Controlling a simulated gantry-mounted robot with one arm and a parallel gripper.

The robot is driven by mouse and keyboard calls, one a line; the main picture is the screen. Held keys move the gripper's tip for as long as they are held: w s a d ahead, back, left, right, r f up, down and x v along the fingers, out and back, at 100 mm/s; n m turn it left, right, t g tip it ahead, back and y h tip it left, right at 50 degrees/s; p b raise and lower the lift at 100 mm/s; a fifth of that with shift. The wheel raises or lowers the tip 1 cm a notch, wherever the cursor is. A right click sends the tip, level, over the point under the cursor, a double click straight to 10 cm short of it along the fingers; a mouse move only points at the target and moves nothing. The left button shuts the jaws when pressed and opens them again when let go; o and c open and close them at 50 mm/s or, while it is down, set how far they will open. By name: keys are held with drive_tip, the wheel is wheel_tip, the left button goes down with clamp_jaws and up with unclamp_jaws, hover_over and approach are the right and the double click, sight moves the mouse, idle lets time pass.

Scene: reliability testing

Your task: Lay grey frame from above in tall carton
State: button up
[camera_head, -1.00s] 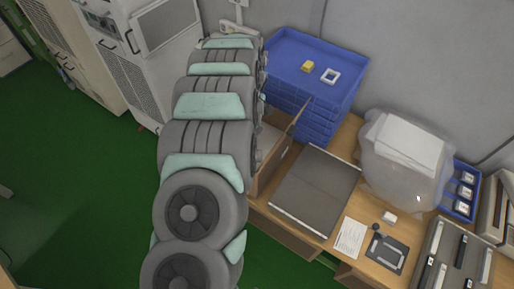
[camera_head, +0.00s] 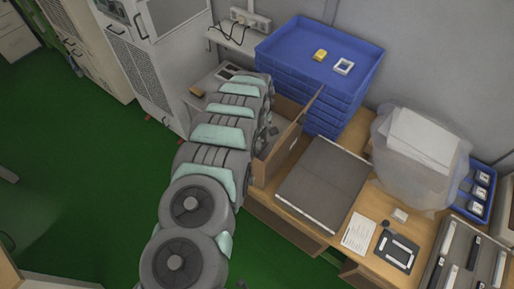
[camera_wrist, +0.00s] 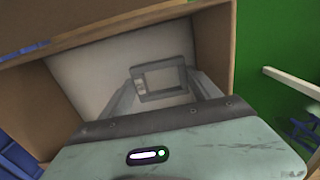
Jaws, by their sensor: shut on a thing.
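In the wrist view, my gripper (camera_wrist: 163,86) is shut on a grey frame (camera_wrist: 140,89), a rectangular piece with an open middle, held between the two fingertips. Brown walls of the tall carton (camera_wrist: 213,45) surround the fingers, with a pale surface beyond the frame. Whether the frame touches that surface cannot be told. In the head view, the open carton (camera_head: 284,152) stands at the left end of the desk with a flap raised. My arm reaches over its left side, and the frame is hidden there.
Stacked blue trays (camera_head: 320,92) stand behind the carton, with a yellow piece (camera_head: 320,55) and a white frame (camera_head: 344,66) on top. A flat grey case (camera_head: 323,183) lies right of the carton. A translucent bag (camera_head: 413,160) stands farther right.

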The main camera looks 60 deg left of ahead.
sight(257, 149)
drive_tip(key=shift+f, duration=1.9)
drive_tip(key=shift+f, duration=0.1)
drive_tip(key=shift+f, duration=0.15)
drive_tip(key=o, duration=1.3)
drive_tip(key=shift+r, duration=0.2)
wheel_tip(257, 149, up, 12)
drive_tip(key=shift+r+b, duration=0.1)
drive_tip(key=shift+b, duration=0.5)
